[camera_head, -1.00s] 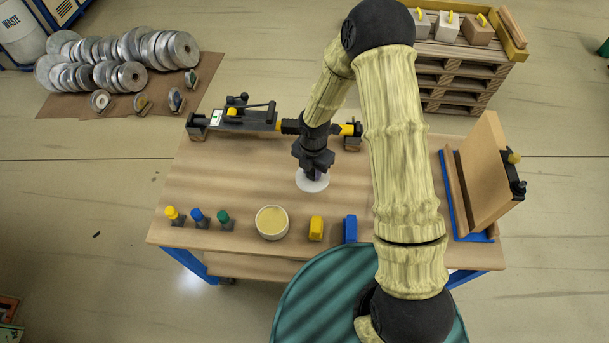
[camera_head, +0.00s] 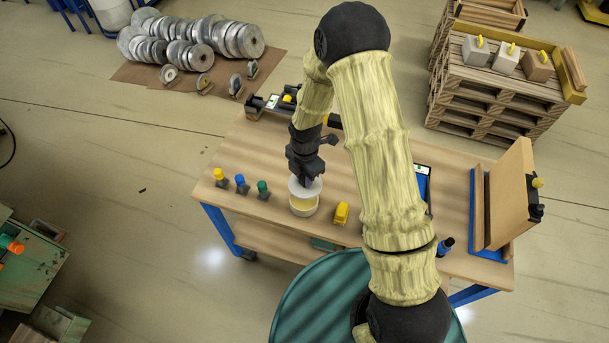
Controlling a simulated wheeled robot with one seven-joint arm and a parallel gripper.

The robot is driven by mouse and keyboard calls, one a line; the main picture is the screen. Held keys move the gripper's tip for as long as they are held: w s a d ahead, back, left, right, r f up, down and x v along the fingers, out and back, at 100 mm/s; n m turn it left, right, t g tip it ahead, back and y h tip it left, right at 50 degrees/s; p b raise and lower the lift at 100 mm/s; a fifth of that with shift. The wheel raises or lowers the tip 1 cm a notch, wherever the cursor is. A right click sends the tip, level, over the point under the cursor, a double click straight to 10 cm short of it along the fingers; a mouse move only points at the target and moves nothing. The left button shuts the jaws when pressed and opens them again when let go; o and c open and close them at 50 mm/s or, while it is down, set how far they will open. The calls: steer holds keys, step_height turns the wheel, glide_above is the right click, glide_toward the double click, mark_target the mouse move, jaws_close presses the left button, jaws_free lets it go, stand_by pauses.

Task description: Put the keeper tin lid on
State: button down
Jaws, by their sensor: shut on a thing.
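The keeper tin (camera_head: 304,208) is a round, pale tin with yellow contents, standing near the front edge of the wooden table. The lid (camera_head: 297,189) is a whitish disc just above the tin, over its far part. A strip of the yellow inside shows between lid and tin, so the lid looks apart from the rim or tilted. My gripper (camera_head: 306,182) is shut on the lid from above. The fingertips and the grip itself are mostly hidden by the dark gripper body.
Yellow, blue (camera_head: 242,184) and green knobbed pieces stand left of the tin. A yellow block (camera_head: 341,212) stands close on its right. An upright board (camera_head: 502,195) is at the table's right end. A black fixture (camera_head: 262,106) lies at the back.

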mark_target(303, 188)
steer(key=shift+w+a, duration=0.1)
steer(key=shift+a, duration=0.1)
steer(key=shift+d+f, duration=0.1)
steer(key=shift+s+f+b, duration=0.2)
steer(key=shift+b, duration=0.1)
steer(key=shift+w+f+b, duration=0.15)
steer(key=shift+f+b, duration=1.4)
steer(key=shift+f, duration=0.6)
steer(key=shift+f+b, duration=0.45)
steer(key=shift+f, duration=0.25)
steer(key=shift+f, duration=0.25)
steer(key=shift+f+b, duration=0.65)
steer(key=shift+b, duration=0.05)
steer(key=c, duration=1.1)
jaws_free()
